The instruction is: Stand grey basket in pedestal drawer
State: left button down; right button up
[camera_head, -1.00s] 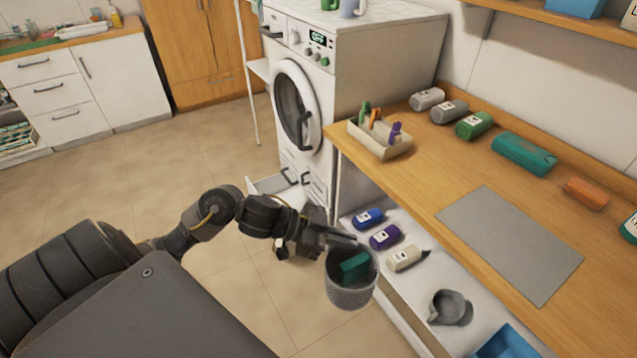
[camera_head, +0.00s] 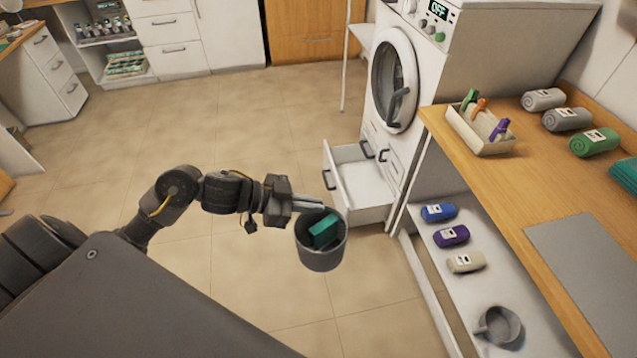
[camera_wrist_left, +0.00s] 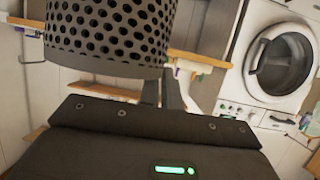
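The grey basket (camera_head: 321,252) hangs upright in the air from my left gripper (camera_head: 306,203), with a green item (camera_head: 324,232) inside it. My left gripper is shut on the basket's rim. In the left wrist view the perforated basket (camera_wrist_left: 110,30) fills the top, just beyond the gripper. The pedestal drawer (camera_head: 362,185) under the washing machine (camera_head: 405,75) is pulled open and looks empty. It lies behind and to the right of the basket, which is apart from it. My right gripper is not in view.
A wooden counter (camera_head: 480,160) with a caddy (camera_head: 478,135) and rolled towels stands at the right. The lower white shelf (camera_head: 462,300) holds several small rolls and a grey jug (camera_head: 498,325). The tiled floor around the basket is clear.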

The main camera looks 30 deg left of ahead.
aim_at(356, 190)
jog(key=u, duration=1.45)
jog(key=i, duration=3.85)
jog(key=z, duration=3.6)
